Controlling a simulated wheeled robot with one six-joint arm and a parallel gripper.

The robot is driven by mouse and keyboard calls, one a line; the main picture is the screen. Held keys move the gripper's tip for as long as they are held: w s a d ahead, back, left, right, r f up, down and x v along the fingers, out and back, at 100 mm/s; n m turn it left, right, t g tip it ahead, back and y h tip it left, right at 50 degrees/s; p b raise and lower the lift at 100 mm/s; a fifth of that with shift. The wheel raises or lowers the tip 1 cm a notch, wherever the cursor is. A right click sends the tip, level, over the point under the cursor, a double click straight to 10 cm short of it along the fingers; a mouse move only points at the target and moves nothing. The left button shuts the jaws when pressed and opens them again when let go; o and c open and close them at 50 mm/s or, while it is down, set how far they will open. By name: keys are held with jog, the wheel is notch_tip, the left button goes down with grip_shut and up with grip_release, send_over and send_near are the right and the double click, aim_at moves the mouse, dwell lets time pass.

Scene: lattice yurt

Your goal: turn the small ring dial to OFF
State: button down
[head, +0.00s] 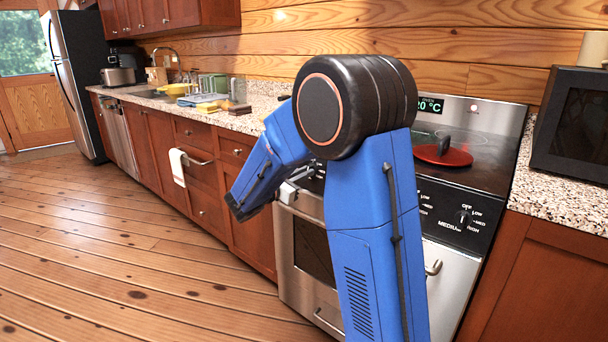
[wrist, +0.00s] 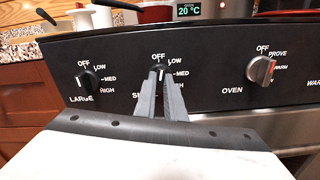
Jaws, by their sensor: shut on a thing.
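The small ring dial (wrist: 158,70) is a dark knob on the black front panel in the wrist view. OFF is printed above it, with LOW, MED and HIGH down its right side. Its name label is mostly hidden by my fingers. My gripper (wrist: 159,82) is shut on this dial, its two grey fingers reaching up from below. A pale mark on the knob looks close to upright, toward OFF, but the fingers make its exact angle hard to tell. In the head view my blue arm hides the dial and the gripper.
The large ring dial (wrist: 88,81) is close on the left, and the oven dial (wrist: 262,69) is on the right. The medium dial (head: 464,218) shows in the head view. A red pan (head: 442,155) is on the cooktop; a microwave (head: 572,125) stands at right. The floor at left is clear.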

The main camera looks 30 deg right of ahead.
jog(key=shift+f+n, duration=0.1)
jog(key=shift+n, duration=1.1)
jog(key=c, duration=1.8)
grip_release()
jog(key=shift+c, duration=0.2)
jog(key=shift+a, duration=0.1)
jog(key=v, duration=1.7)
jog(key=shift+a, duration=0.15)
jog(key=shift+s, duration=0.1)
